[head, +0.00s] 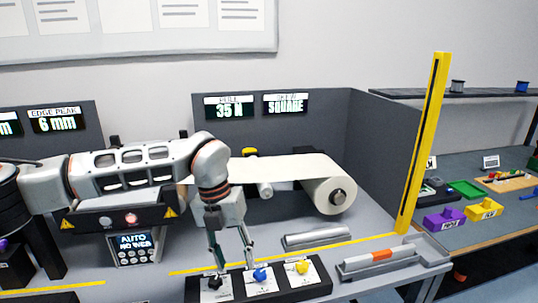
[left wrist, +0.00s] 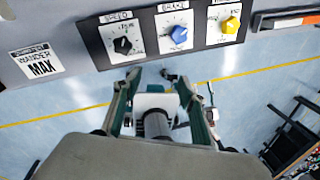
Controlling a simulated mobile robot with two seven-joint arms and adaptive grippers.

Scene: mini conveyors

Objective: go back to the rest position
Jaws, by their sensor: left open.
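My left arm reaches in from the left in the head view. Its gripper (head: 232,266) points down by the control panel (head: 234,283), around the black knob (head: 214,282) and blue knob (head: 260,274) in the picture. The left wrist view shows the gripper (left wrist: 161,84) open with nothing between its fingers. There the black knob (left wrist: 122,45), blue knob (left wrist: 179,34) and yellow knob (left wrist: 231,25) stand beyond the fingertips, apart from them. The yellow knob (head: 302,268) is uncovered in the head view. My right gripper is not in view.
A white web roll (head: 330,188) lies behind the arm. A yellow post (head: 424,145) stands to the right, before a side table with a purple box (head: 444,218) and yellow box (head: 484,209). Grey walls enclose the station. Floor (left wrist: 260,85) shows below the panel.

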